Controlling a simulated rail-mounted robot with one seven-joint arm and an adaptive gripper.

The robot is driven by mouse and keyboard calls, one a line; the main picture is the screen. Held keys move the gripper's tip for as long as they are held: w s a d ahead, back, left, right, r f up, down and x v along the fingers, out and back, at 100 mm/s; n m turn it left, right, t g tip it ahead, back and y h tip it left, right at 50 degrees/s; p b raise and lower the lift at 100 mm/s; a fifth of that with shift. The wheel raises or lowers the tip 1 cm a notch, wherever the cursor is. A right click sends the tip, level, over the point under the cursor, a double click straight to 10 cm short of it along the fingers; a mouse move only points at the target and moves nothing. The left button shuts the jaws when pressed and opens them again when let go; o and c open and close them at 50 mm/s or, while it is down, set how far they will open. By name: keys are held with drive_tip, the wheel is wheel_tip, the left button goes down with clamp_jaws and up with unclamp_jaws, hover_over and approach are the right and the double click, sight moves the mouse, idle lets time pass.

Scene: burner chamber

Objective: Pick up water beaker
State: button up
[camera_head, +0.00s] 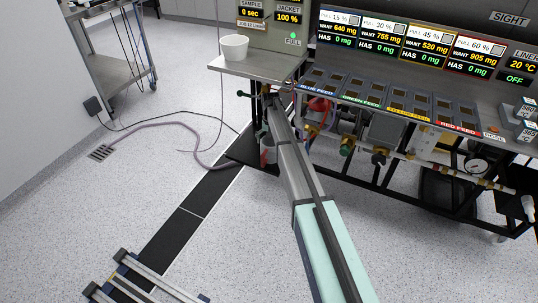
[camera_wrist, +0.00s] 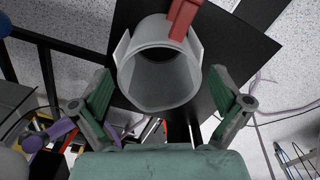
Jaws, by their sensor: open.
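A pale grey-white beaker (camera_wrist: 160,80) with an open round top and a red strip, perhaps its handle, fills the upper middle of the wrist view. It is over a black floor plate. In the head view a small pale and red shape (camera_head: 268,150) low beside my arm appears to be the same beaker, partly hidden. My gripper (camera_wrist: 161,92) is open, with one green-padded finger on each side of the beaker's lower part in the picture. I cannot tell whether the fingers touch it or how deep they reach.
A white cup (camera_head: 234,46) stands on the metal shelf (camera_head: 275,66) above. The feed bench (camera_head: 395,105) with valves, pipes and a black frame is to the right. A purple hose (camera_head: 165,126) lies on the floor at left, where the floor is mostly clear.

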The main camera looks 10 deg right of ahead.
sight(271, 149)
drive_tip(key=shift+f+b, duration=0.4)
drive_tip(key=shift+f, duration=2.3)
drive_tip(key=shift+s, duration=0.1)
drive_tip(key=c, duration=1)
